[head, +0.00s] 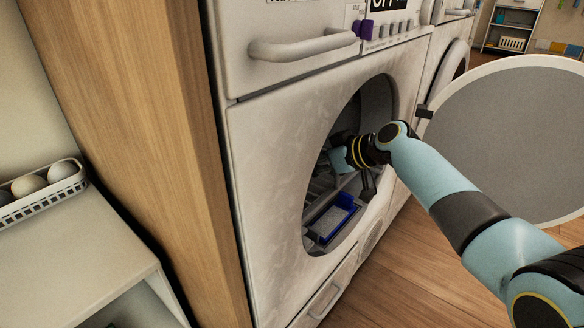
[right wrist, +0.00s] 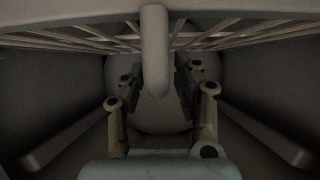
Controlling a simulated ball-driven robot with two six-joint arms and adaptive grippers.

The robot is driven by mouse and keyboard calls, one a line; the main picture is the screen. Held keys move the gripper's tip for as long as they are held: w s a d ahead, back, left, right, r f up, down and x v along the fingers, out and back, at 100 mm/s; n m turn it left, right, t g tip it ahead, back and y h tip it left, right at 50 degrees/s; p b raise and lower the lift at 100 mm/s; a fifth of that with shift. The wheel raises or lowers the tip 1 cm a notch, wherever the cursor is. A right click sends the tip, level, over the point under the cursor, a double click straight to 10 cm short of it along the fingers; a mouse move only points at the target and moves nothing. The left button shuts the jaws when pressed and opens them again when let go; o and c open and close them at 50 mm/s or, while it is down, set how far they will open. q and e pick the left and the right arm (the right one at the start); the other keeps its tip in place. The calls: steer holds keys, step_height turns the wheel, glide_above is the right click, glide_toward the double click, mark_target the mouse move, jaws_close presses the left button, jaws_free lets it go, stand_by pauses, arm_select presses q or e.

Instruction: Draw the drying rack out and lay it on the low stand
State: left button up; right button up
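The drying rack (right wrist: 75,40) shows in the right wrist view as pale slats across the top. A thick rounded grey bar, which looks like its handle (right wrist: 155,50), hangs down at the centre. My right gripper (right wrist: 160,78) is open, with a finger on each side of the bar's line; I cannot tell whether it touches the bar. In the head view my right arm reaches through the round opening of the white machine, and its fingers are hard to make out in the dark drum. A low white stand-like unit (head: 85,245) is at the lower left. My left gripper is out of view.
The machine's round door (head: 510,140) stands open at the right, beside my arm. A blue-edged tray (head: 332,218) lies low in the opening. A wooden panel (head: 130,130) stands left of the machine. A white basket of round items (head: 45,200) sits on the white unit.

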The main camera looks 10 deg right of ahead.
mark_target(339, 184)
jaws_close()
steer(key=shift+s+d, duration=0.45)
steer(key=shift+s, duration=0.15)
stand_by(0.8)
steer(key=shift+s+d+f+p, duration=0.1)
steer(key=shift+s+d+p, duration=0.15)
steer(key=shift+s+d, duration=0.25)
steer(key=shift+s+d+p, duration=0.25)
steer(key=shift+s+d, duration=0.05)
steer(key=shift+s, duration=0.3)
steer(key=shift+s+d+f+p, duration=0.1)
steer(key=shift+s+d+p, duration=0.05)
steer(key=shift+s+d, duration=0.55)
steer(key=shift+s+d+p, duration=0.1)
steer(key=shift+s+d, duration=0.45)
steer(key=shift+s, duration=0.4)
steer(key=shift+s+d+f+p, duration=0.1)
steer(key=shift+s+d+p, duration=0.05)
steer(key=shift+s+d, duration=0.55)
steer(key=s+d, duration=1)
steer(key=s, duration=0.3)
steer(key=shift+s+d+r+b, duration=0.25)
steer(key=shift+s+r+b, duration=0.05)
steer(key=shift+r, duration=0.05)
